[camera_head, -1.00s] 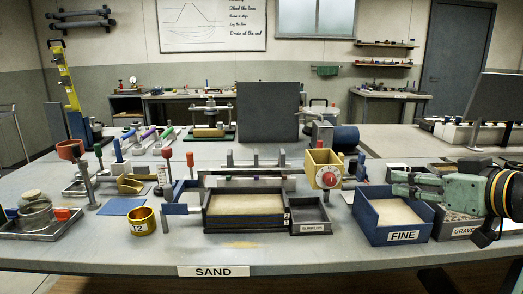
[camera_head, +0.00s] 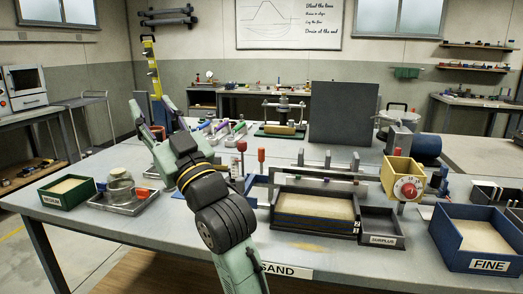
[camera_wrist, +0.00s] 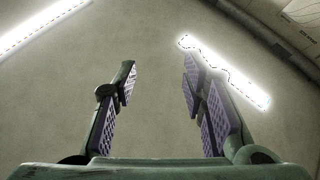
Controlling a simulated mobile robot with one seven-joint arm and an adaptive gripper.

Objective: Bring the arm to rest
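My gripper (camera_head: 150,103) is raised above the left part of the sand table in the head view, with its fingers pointing up. In the wrist view my gripper (camera_wrist: 158,64) has its two purple-padded fingers well apart, with nothing between them. My arm rises from the table's front edge and leans left. It hides part of the table's left half, including some of the things standing there.
Right are a sand tray (camera_head: 316,227), a yellow box with a red dial (camera_head: 402,178) and the FINE bin (camera_head: 483,264). A trolley (camera_head: 82,101) stands left, beyond the table.

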